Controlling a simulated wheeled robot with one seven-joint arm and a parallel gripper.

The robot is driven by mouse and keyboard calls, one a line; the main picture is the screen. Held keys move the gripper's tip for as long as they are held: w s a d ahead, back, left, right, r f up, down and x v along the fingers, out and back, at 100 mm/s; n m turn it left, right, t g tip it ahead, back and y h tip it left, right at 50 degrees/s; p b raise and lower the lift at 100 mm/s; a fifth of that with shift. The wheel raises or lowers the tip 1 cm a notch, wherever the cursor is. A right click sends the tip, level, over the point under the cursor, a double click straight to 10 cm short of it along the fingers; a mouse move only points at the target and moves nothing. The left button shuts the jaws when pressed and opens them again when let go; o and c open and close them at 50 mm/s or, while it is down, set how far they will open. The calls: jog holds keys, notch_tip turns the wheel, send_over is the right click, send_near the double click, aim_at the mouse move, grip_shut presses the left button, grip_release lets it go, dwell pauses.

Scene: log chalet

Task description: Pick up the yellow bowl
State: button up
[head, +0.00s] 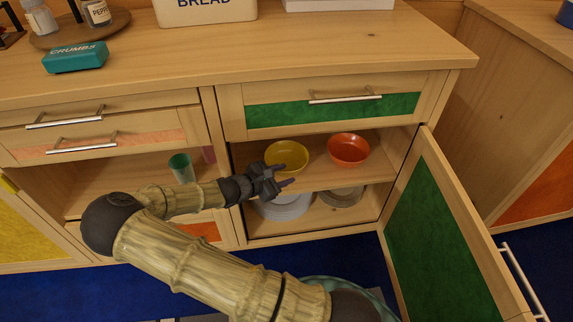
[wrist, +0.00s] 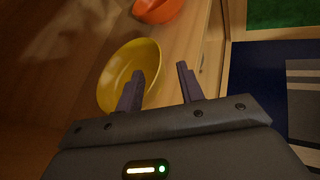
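The yellow bowl (head: 287,154) sits on the upper shelf (head: 318,176) inside the open cabinet, left of an orange-red bowl. My gripper (head: 284,176) is at the front of this shelf, just before the yellow bowl, and hides part of its lower left side. In the wrist view the yellow bowl (wrist: 122,78) is beyond the fingers, toward the left. The fingers of my gripper (wrist: 160,84) are spread apart with nothing between them. The left finger overlaps the bowl's near rim in the picture; I cannot tell whether it touches.
The orange-red bowl (head: 348,149) stands to the right on the same shelf. The green-panelled door (head: 440,235) is swung open at the right. A green cup (head: 181,167) stands in the left compartment. A closed drawer (head: 335,108) is above.

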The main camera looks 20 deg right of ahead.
aim_at(294, 171)
jog(key=b+x, duration=0.2)
jog(key=x, duration=0.3)
jog(key=shift+w+f, duration=0.1)
jog(key=shift+w, duration=0.05)
jog(key=shift+d, duration=0.1)
dwell(0.5)
grip_shut()
